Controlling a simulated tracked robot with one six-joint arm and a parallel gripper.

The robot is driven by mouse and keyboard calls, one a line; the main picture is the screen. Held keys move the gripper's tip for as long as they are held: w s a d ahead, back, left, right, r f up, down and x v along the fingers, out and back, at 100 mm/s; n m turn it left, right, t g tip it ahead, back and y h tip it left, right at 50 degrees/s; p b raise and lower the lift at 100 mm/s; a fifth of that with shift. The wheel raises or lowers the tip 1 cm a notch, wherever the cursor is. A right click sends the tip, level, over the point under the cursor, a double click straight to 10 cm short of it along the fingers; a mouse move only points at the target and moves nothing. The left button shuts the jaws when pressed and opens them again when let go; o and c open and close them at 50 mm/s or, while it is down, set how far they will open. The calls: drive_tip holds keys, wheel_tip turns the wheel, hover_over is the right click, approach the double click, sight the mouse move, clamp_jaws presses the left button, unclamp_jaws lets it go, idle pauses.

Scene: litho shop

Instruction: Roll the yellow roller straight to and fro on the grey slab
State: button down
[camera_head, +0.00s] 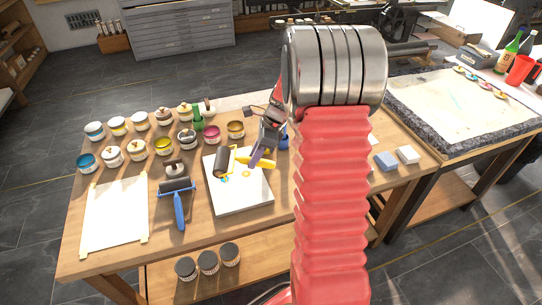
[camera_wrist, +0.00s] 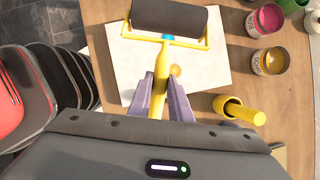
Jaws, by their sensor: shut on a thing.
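The yellow roller has a dark grey cylinder (camera_head: 221,161) in a yellow frame; it also shows at the top of the wrist view (camera_wrist: 168,17). My gripper (camera_head: 262,157) is shut on its yellow handle (camera_wrist: 160,72), with purple-grey jaws on both sides. The slab (camera_head: 238,195) is a pale square on the wooden table, with yellow and blue ink marks; in the wrist view it lies under the roller (camera_wrist: 210,75). The cylinder is over the slab's left part in the head view. I cannot tell whether it touches. My arm hides part of the table.
A blue-handled roller (camera_head: 178,205) and a white sheet (camera_head: 115,213) lie left of the slab. Several ink cans (camera_head: 163,146) stand along the back. A yellow cup-like thing (camera_wrist: 228,104) with a yellow stick stands near the slab. Two small blocks (camera_head: 407,154) lie on the right.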

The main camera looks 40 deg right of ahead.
sight(219, 165)
drive_tip(key=w+a+n+g, duration=0.1)
drive_tip(key=a+n, duration=0.2)
drive_tip(key=n, duration=0.1)
drive_tip(key=w+a+n+g, duration=0.1)
drive_tip(key=a+n+g, duration=0.1)
drive_tip(key=a+n, duration=0.2)
drive_tip(key=w+a+n+g, duration=0.1)
drive_tip(key=a+n+g, duration=0.1)
drive_tip(key=a+n, duration=0.2)
drive_tip(key=shift+w+r+n, duration=0.1)
drive_tip(key=shift+r+n, duration=0.2)
drive_tip(key=shift+n, duration=0.5)
drive_tip(key=a+r+n+g+h, duration=0.1)
drive_tip(key=a+n+g+h, duration=0.1)
drive_tip(key=a+n, duration=0.7)
drive_tip(key=n+h, duration=0.1)
drive_tip(key=n, duration=0.1)
drive_tip(key=shift+w+r+n+h, duration=0.2)
drive_tip(key=shift+r+n+h, duration=0.1)
drive_tip(key=shift+r+h, duration=0.1)
